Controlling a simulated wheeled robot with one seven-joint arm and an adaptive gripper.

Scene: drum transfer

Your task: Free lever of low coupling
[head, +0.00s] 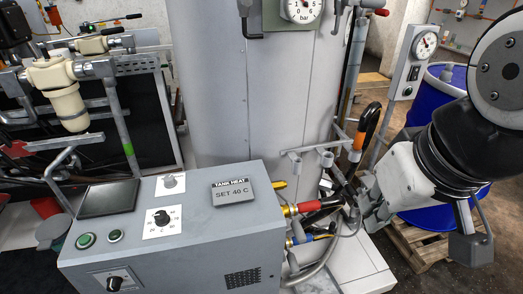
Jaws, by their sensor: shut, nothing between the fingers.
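My gripper (362,198) reaches in from the right, just right of the grey control box. Its fingers are shut and look empty. A coupling with a brass-and-red end (291,210) and a black-ended handle sticks out from the box's right side, close left of my fingertips. A yellow-tipped part (280,184) sits just above it. Which of these is the low coupling's lever, and whether my fingers touch anything, I cannot tell. Hoses and fittings below are partly hidden.
The grey control box (180,238) labelled TANK HEAT fills the lower middle. A tall grey tank (240,90) stands behind it. A blue drum (432,95) on a wooden pallet (424,246) is right, partly behind my arm. Grey pipes (310,153) stand close left of my gripper.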

